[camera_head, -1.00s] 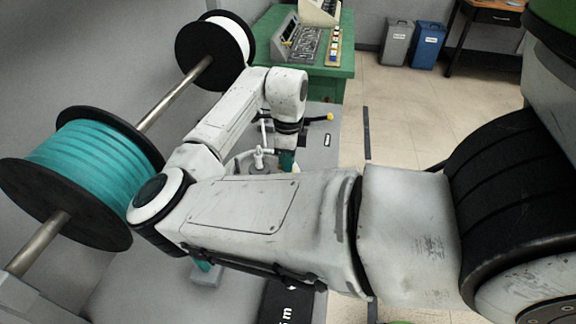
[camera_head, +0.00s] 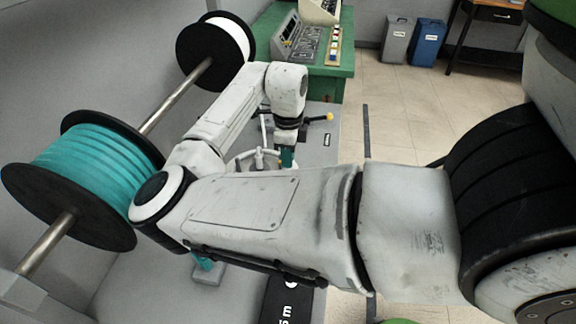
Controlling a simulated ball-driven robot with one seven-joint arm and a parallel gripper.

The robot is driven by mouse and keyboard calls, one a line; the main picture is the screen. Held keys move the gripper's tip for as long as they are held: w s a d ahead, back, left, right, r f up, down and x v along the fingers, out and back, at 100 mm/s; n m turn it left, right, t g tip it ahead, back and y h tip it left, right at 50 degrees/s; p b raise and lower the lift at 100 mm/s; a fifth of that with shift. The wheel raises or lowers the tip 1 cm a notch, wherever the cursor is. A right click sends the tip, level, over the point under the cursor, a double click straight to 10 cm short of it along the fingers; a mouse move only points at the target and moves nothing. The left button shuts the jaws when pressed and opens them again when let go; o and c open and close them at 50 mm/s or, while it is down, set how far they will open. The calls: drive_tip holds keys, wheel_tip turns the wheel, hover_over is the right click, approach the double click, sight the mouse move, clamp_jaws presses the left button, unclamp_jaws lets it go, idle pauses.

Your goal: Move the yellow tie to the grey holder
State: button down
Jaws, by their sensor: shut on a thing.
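My gripper (camera_head: 287,156) points down beyond my forearm, over the grey machine top (camera_head: 323,160). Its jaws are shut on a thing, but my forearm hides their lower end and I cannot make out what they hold. A teal part shows at the gripper's end. I cannot pick out the yellow tie with certainty. A small grey block (camera_head: 208,274) with a teal piece on it stands below my elbow, partly covered by my arm. It may be the grey holder, but I cannot tell.
A white branched fixture (camera_head: 257,155) stands just left of my gripper. A black lever with a yellow end (camera_head: 329,117) is to the right. A teal reel (camera_head: 90,165) and a white reel (camera_head: 232,38) hang on a rod at left. A green bench (camera_head: 335,72) stands behind.

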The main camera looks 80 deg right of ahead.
drive_tip(key=shift+r+p, duration=1.6)
drive_tip(key=shift+r, duration=0.15)
drive_tip(key=shift+r, duration=0.1)
